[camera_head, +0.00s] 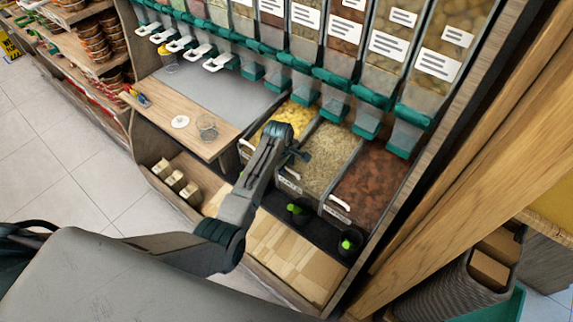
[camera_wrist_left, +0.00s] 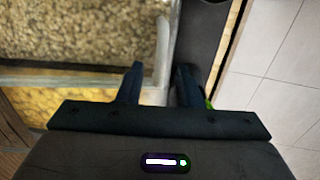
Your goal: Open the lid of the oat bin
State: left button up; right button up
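The oat bin (camera_head: 322,152), filled with pale beige flakes, is the middle of three floor-level bins in the head view. It appears closed by a clear lid, though the lid is hard to make out. A white handle (camera_head: 288,187) is at its front edge; a pale handle also shows in the left wrist view (camera_wrist_left: 162,42). My left gripper (camera_head: 298,155) is above the oat bin's near left part. My right gripper is not visible.
A bin of yellow pieces (camera_head: 292,117) is left of the oats, and a reddish-brown one (camera_head: 375,185) right. Black cups with green (camera_head: 350,243) stand on the ledge in front. Dispensers (camera_head: 345,75) hang above. A wooden counter (camera_head: 185,105) juts out left.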

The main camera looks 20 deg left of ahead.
aim_at(295, 165)
pick_arm(q)
jog(key=shift+f, duration=0.1)
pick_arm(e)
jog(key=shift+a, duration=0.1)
